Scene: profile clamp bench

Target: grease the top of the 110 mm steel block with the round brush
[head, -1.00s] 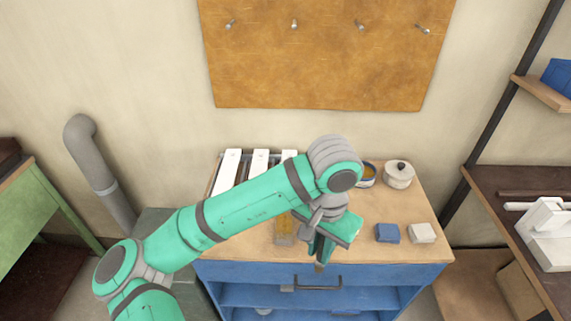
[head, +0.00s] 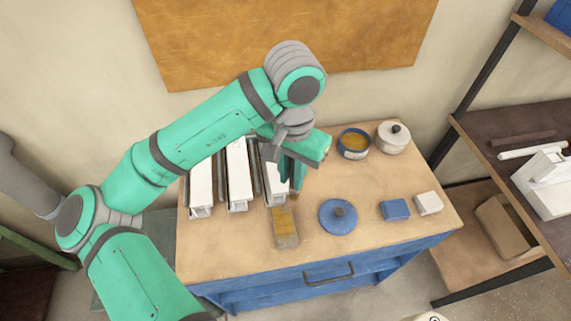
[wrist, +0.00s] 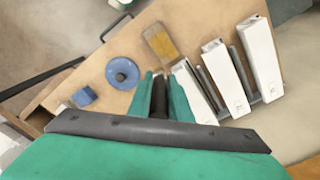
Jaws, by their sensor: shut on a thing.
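My gripper (head: 290,185) points down by the near end of the rightmost of three long white blocks (head: 274,182). In the wrist view its fingers (wrist: 159,92) are shut on a dark, slim handle (wrist: 158,104), seemingly the round brush. A small brown tip shows below the fingers in the head view. The fingers hide most of it, and contact below is unclear. The other white blocks (head: 237,175) (head: 201,185) lie parallel to the left. No length marking is readable, so I cannot tell which is 110 mm. A blue-rimmed pot (head: 354,143) with amber contents stands open at the back.
An amber oblong piece with a greyish end (head: 285,228) lies in front of the gripper. The bench's front left is clear.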

